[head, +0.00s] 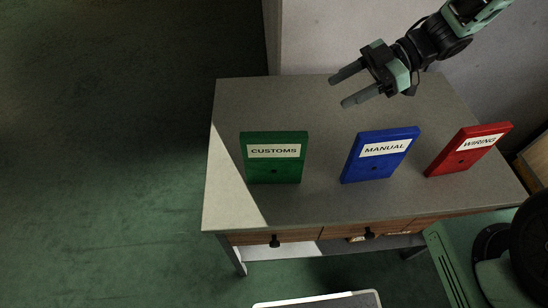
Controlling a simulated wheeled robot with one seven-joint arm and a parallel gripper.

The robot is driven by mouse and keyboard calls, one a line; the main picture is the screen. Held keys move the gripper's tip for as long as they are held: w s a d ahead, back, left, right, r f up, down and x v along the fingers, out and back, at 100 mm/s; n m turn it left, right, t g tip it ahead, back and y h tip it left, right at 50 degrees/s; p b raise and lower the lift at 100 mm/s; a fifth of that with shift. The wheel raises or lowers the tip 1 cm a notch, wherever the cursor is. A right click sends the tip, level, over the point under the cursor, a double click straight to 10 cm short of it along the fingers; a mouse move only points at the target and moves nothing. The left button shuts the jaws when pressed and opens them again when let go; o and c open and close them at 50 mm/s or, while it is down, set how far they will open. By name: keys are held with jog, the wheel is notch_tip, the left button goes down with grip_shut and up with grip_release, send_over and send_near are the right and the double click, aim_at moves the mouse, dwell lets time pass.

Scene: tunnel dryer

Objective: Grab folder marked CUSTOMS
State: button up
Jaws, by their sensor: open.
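The green folder marked CUSTOMS (274,167) stands on the grey table at the left, its white label facing me. A blue folder marked MANUAL (376,162) stands in the middle, and a red folder marked WIRING (463,157) stands at the right. My gripper (338,91) is open and empty. It is above the back part of the table, up and to the right of the green folder, apart from all three folders. Its fingers point to the left.
The grey table (310,208) has drawers with dark knobs along its front. A wall is behind it. A white-edged object (318,300) is on the floor in front. The table has free room between the green and blue folders and at its left end.

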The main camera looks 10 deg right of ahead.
jog(key=p, duration=0.2)
send_near(280, 133)
jog(key=shift+g, duration=0.4)
jog(key=x, duration=0.4)
jog(key=shift+w+a+f, duration=0.15)
jog(key=shift+w+a, duration=0.1)
jog(key=shift+a, duration=0.05)
jog(key=shift+p+x, duration=1.1)
jog(key=shift+x, duration=1.6)
jog(key=shift+d+f, duration=0.1)
grip_shut()
